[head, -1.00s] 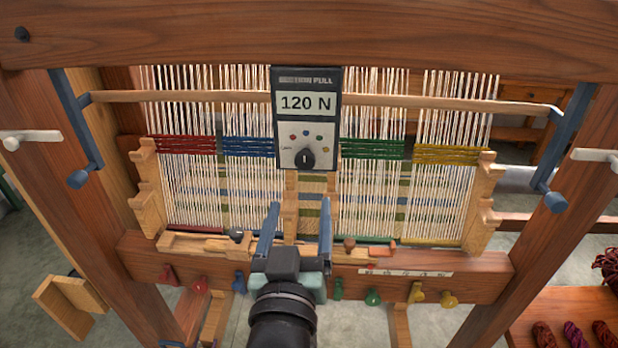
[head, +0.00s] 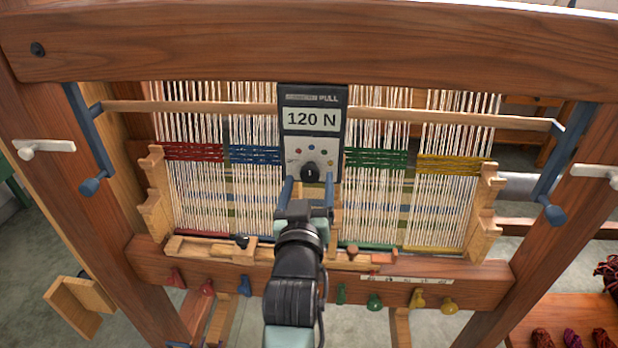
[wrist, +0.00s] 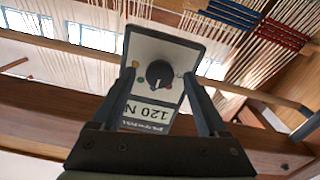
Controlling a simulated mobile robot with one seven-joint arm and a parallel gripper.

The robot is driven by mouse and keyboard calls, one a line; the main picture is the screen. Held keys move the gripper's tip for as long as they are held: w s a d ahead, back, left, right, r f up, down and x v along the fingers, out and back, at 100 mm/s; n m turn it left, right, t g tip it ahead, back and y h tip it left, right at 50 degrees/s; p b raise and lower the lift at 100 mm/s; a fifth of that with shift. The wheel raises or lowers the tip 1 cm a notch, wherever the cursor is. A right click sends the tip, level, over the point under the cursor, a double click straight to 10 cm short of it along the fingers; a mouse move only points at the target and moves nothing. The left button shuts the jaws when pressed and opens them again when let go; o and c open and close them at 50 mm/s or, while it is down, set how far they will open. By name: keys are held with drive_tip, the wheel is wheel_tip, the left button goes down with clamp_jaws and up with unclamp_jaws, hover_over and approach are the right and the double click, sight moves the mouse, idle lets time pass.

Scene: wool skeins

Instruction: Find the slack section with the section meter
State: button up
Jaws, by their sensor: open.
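The section meter (head: 313,119), a dark-framed box with a pale face, hangs before the middle of the loom and reads 120 N. Below its display are small coloured dots and a dark dial knob (head: 310,172). I cannot tell which mark the knob points at. My gripper (head: 308,181) is open and empty, its fingers at the meter's lower end. In the wrist view the fingers (wrist: 160,76) stand either side of the knob (wrist: 160,73); contact is unclear. Behind, the warp has red (head: 193,152), blue (head: 252,155), green (head: 376,158) and yellow (head: 448,165) banded sections.
The loom's thick top beam (head: 310,42) and side posts frame the warp. Blue levers hang at left (head: 88,140) and right (head: 563,160). Coloured pegs, including green (head: 374,301) and yellow (head: 448,304), line the lower beam (head: 450,283). Skeins (head: 573,338) lie on a bench at right.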

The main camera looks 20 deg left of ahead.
drive_tip(key=shift+w+a, duration=0.1)
drive_tip(key=shift+w, duration=0.2)
drive_tip(key=shift+c, duration=0.2)
clamp_jaws()
drive_tip(key=m+b, duration=0.1)
drive_tip(key=m, duration=0.1)
drive_tip(key=shift+f+m+b, duration=0.15)
drive_tip(key=shift+m+b, duration=0.25)
drive_tip(key=m+b, duration=0.2)
drive_tip(key=m, duration=0.2)
drive_tip(key=shift+m, duration=0.4)
idle(0.5)
